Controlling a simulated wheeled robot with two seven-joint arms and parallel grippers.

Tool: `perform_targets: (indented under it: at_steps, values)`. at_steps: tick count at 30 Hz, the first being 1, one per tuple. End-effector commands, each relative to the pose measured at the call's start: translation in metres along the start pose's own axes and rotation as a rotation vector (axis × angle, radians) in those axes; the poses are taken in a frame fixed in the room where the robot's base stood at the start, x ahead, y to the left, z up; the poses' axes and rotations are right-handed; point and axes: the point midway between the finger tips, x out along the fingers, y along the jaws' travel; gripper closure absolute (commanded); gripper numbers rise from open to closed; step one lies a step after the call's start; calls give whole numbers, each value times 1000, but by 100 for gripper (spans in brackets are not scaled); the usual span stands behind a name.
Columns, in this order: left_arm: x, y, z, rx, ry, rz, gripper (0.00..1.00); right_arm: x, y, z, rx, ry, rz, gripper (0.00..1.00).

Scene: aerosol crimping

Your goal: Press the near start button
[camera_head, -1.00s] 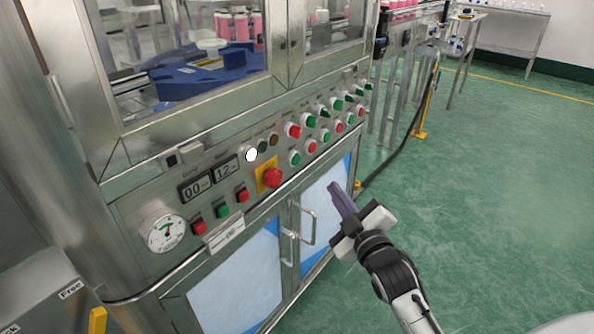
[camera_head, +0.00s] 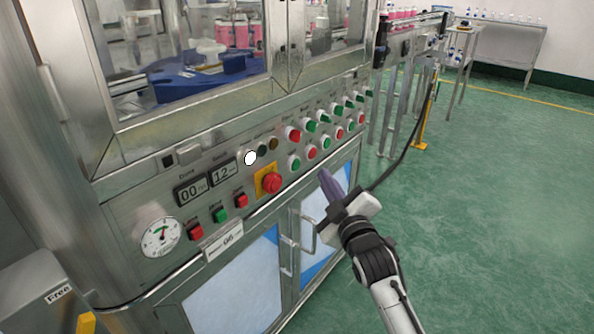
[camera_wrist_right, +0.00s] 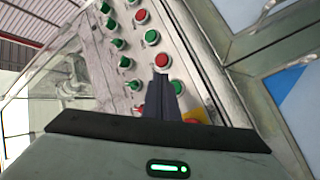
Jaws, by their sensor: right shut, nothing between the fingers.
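The cabinet's control panel (camera_head: 285,182) carries rows of green and red buttons and knobs. A green button (camera_head: 294,162) is at the left end of the lower row; another green button (camera_head: 220,214) sits between two red ones further left. The labels are too small to show which is the start button. My right gripper (camera_head: 327,178) is shut and empty, in front of the panel, its purple-grey fingers pointing up. In the right wrist view its fingertips (camera_wrist_right: 160,82) overlap the panel beside a green button (camera_wrist_right: 177,87) and below a red one (camera_wrist_right: 162,60); contact cannot be told. My left gripper is out of view.
A red emergency knob (camera_head: 271,183) on a yellow plate projects beside the green button. Cabinet door handles (camera_head: 290,245) stick out below the panel. A gauge (camera_head: 160,237) is at the panel's left end. Green floor (camera_head: 480,200) is clear on the right.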

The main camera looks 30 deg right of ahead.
Motion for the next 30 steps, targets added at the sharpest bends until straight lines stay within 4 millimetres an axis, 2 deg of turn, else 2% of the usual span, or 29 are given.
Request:
perform_targets:
  at_steps: [3, 6, 12, 30]
  values:
    - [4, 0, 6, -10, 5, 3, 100, 14, -9, -7, 2, 3, 1, 100]
    - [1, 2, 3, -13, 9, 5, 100, 22, -13, -12, 2, 1, 0, 100]
    - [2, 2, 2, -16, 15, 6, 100, 32, -18, -18, 1, 0, -1, 100]
    - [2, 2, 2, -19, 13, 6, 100, 34, -18, -19, 0, 1, -1, 100]
